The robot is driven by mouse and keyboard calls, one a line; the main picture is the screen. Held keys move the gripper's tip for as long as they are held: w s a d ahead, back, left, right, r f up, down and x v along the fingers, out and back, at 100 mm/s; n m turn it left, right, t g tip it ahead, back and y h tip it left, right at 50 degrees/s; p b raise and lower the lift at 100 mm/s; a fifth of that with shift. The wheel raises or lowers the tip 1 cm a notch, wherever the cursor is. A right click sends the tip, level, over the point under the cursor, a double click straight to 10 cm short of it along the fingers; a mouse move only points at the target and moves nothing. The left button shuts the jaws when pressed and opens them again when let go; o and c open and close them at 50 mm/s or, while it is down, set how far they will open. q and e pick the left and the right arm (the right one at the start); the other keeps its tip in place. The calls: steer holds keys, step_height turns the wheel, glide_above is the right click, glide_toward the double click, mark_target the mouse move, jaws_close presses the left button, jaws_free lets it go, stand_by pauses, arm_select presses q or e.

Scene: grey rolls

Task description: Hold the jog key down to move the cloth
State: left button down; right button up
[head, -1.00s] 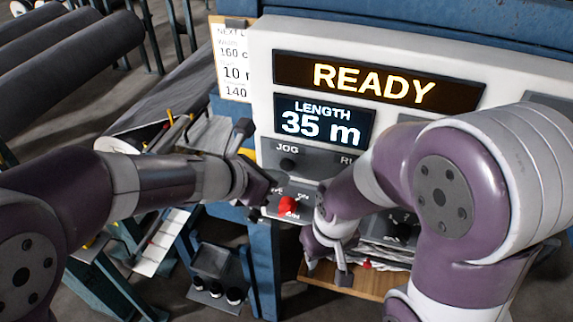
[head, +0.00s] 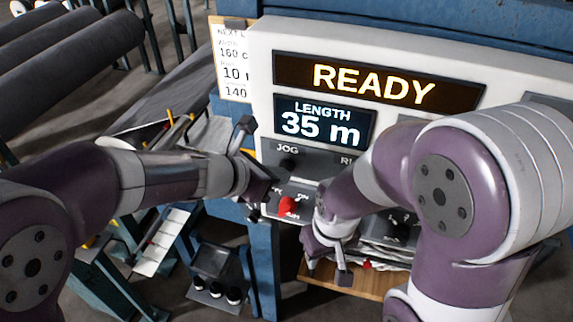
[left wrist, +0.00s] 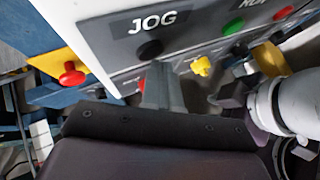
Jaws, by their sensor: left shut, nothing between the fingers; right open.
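The jog key is a round black button (head: 287,163) under the word JOG on the grey panel. In the left wrist view the black key (left wrist: 150,49) sits just beyond the tip of my grey finger. My left gripper (head: 268,184) is shut and empty, in front of the panel just below the key; in its wrist view the shut fingers (left wrist: 162,85) point up at it. I cannot tell whether they touch. My right gripper (head: 328,272) is open and empty, low in front of the panel. A grey sloping sheet (head: 180,92), perhaps the cloth, lies at the left.
The display (head: 380,82) reads READY and the length display (head: 324,122) reads 35 m. A red knob (head: 288,204) is below my left gripper. A red button on yellow (left wrist: 72,74) and a yellow knob (left wrist: 202,66) flank the key.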

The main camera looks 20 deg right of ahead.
arm_select(q)
steer(key=shift+w+d, duration=0.2)
steer(key=shift+w, duration=0.15)
stand_by(0.7)
steer(key=shift+s, duration=0.15)
stand_by(3.5)
steer(key=shift+s+a, duration=0.45)
steer(key=shift+s, duration=0.15)
steer(key=shift+s+a+b, duration=0.4)
steer(key=shift+s+a, duration=0.3)
steer(key=shift+s, duration=0.35)
steer(key=shift+s+a+b, duration=0.4)
steer(key=shift+s+a, duration=0.3)
steer(key=shift+s, duration=0.3)
